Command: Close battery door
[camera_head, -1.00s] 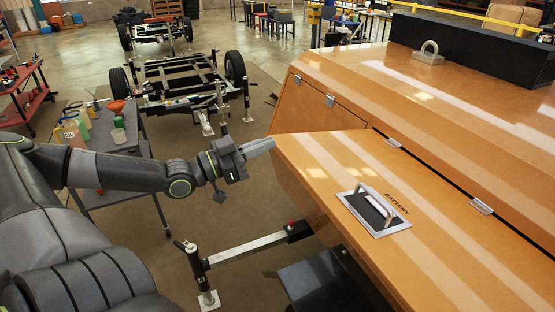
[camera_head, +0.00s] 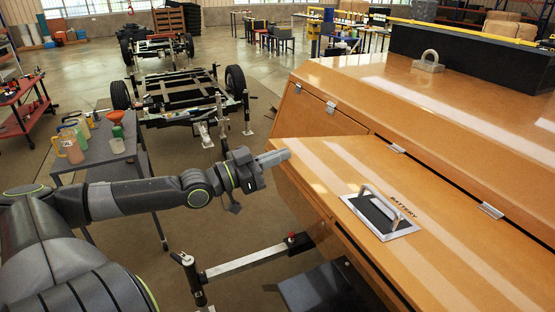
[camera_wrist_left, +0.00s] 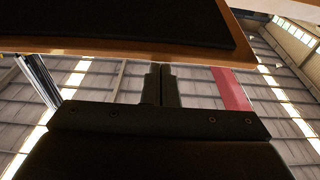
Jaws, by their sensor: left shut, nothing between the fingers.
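The battery door (camera_head: 330,172) is an orange panel with a silver handle (camera_head: 384,208) and the word BATTERY. It stands raised, sticking out from the orange body along its hinged back edge. My left gripper (camera_head: 276,158) is shut and empty at the door's left edge, near the far corner. In the left wrist view the shut fingers (camera_wrist_left: 160,84) point toward the door's underside, which has a dark pad (camera_wrist_left: 120,20) and an orange rim. Whether the fingers touch the door I cannot tell. My right gripper is not in view.
Metal hinges (camera_head: 490,210) run along the door's back edge. A grey cart (camera_head: 100,150) with bottles and a funnel stands at the left. A metal bar (camera_head: 255,255) on a post lies below the door's front. A bare vehicle chassis (camera_head: 185,95) stands behind.

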